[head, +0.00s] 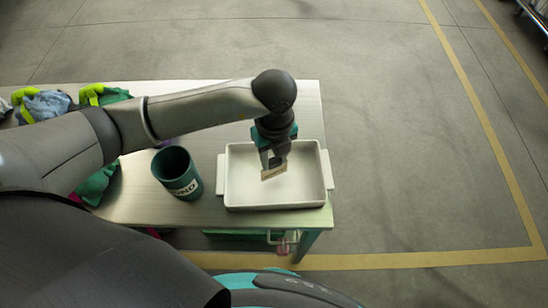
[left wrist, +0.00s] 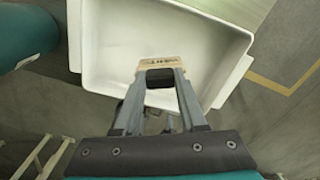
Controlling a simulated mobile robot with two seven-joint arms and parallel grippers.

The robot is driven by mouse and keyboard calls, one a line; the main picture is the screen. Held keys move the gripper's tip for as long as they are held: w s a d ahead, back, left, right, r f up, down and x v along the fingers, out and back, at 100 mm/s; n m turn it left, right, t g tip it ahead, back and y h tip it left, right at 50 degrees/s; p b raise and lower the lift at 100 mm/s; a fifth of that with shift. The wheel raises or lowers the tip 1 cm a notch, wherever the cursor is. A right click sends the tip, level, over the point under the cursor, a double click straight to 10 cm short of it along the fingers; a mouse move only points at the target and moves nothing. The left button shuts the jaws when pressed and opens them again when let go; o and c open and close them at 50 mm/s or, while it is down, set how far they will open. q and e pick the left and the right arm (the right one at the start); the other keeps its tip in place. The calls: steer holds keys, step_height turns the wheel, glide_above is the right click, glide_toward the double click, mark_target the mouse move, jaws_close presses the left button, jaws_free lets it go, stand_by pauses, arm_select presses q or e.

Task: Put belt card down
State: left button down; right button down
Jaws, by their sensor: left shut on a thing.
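The belt card (head: 273,172) is a small tan card, held between the fingers of my left gripper (head: 272,160). In the left wrist view the belt card (left wrist: 160,62) shows dark lettering at the tips of my left gripper (left wrist: 160,75), which is shut on it. The card is over the inside of a white rectangular tray (head: 327,170) with side handles, which also shows in the left wrist view (left wrist: 215,48). I cannot tell whether the card touches the tray floor. My right gripper is not in view.
A dark green cup (head: 177,172) with a white label stands left of the tray. Crumpled cloths and bright yellow-green gloves (head: 90,94) lie at the table's left. The metal table (head: 222,97) ends just right of the tray.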

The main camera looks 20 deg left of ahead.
arm_select(q)
steer(key=shift+f, duration=0.45)
steer(key=shift+f, duration=0.1)
steer(key=shift+c, duration=2.3)
jaws_free()
step_height(320, 180, up, 12)
